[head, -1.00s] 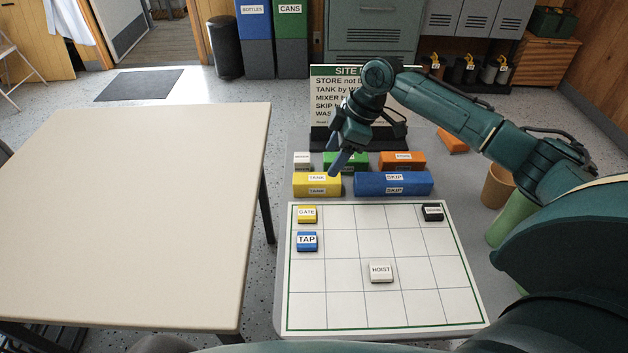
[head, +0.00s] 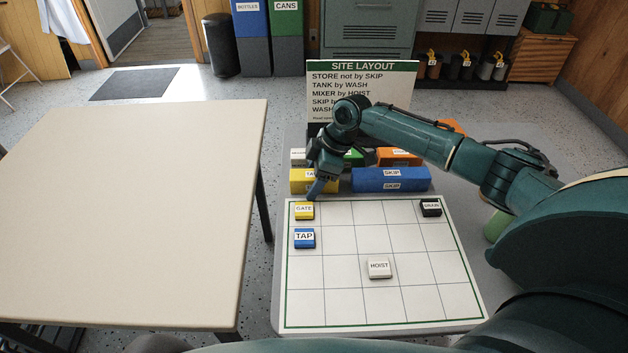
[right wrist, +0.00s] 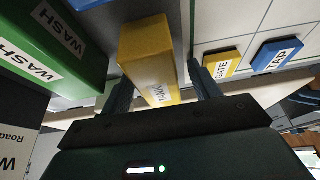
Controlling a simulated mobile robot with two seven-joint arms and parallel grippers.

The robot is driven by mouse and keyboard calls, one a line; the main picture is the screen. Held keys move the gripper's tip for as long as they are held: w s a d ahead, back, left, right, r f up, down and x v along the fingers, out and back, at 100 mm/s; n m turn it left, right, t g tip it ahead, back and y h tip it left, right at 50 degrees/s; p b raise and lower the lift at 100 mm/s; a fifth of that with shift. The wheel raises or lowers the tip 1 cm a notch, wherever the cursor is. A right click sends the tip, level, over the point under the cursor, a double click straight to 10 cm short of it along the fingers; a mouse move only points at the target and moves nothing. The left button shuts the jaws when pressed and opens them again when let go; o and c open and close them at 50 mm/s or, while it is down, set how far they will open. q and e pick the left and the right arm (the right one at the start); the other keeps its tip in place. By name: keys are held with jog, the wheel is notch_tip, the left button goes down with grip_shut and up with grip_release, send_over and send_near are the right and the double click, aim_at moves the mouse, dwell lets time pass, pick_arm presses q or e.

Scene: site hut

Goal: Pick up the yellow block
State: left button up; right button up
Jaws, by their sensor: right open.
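The yellow block (head: 298,186), labelled TANK, lies on the grey table just behind the white grid board (head: 350,295). My right gripper (head: 316,188) is down at the block's right end, pointing downward and hiding part of it. In the right wrist view the yellow block (right wrist: 147,45) shows between the two spread fingers of my open right gripper (right wrist: 160,80). I cannot tell whether the fingers touch it. A smaller yellow tile labelled GATE (head: 304,211) sits in the board's back left cell. My left gripper is out of view.
A blue SKIP block (head: 392,180) lies right of the yellow block. A green WASH block (right wrist: 45,50), an orange block (head: 398,158) and a white block (head: 298,157) lie behind. The SITE LAYOUT sign (head: 360,85) stands at the back. The beige table (head: 130,210) is bare.

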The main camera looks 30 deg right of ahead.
jog(key=shift+f, duration=0.1)
jog(key=shift+c, duration=0.2)
jog(key=c, duration=1.1)
